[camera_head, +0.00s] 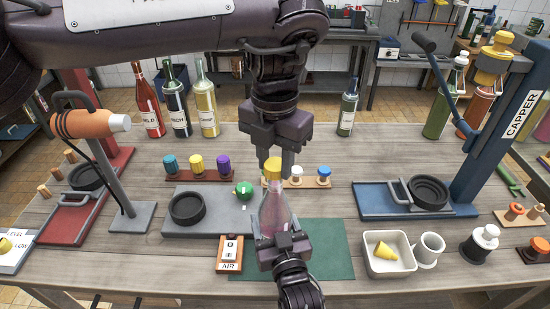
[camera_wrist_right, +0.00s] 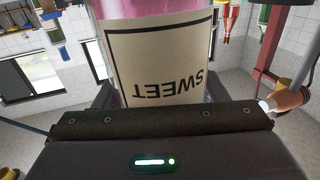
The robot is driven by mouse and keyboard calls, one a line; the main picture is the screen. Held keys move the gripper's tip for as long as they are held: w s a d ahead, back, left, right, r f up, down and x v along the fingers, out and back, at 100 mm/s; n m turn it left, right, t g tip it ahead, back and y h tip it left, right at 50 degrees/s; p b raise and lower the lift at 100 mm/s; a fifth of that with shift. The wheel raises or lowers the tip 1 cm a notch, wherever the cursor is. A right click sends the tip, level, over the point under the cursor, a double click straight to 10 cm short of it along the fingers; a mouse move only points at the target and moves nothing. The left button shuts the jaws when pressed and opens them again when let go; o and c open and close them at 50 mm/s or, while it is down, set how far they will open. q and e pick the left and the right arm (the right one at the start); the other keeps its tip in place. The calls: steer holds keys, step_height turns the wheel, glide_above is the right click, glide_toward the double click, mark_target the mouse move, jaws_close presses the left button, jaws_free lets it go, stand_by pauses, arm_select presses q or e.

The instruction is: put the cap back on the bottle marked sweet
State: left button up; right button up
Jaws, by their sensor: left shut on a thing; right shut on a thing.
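The bottle (camera_head: 275,212), of clear glass with a pink tint, stands roughly upright near the table's front. Its cream label reads SWEET, upside down in the right wrist view (camera_wrist_right: 155,60). My right gripper (camera_head: 281,242) is shut around its lower body from the front. A yellow cap (camera_head: 272,170) is at the bottle's mouth, directly under my left gripper (camera_head: 275,160), which reaches down from above and is shut on it. The cap lines up with the neck. I cannot tell whether it is seated or just above the rim, as the fingers partly hide it.
A green mat (camera_head: 325,250) lies around the bottle. A grey base with a black ring (camera_head: 187,207) and a green knob (camera_head: 243,189) is left. A white tray (camera_head: 390,268) and mug (camera_head: 429,248) are right. Blue capper (camera_head: 497,130) stands at right; several bottles stand behind.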

arm_select(q)
steer(key=m, duration=0.6)
steer(key=o, duration=1.1)
steer(key=shift+o, duration=0.2)
step_height(320, 180, up, 12)
arm_select(e)
steer(key=o, duration=2)
steer(key=shift+c, duration=0.2)
steer(key=shift+s, duration=0.1)
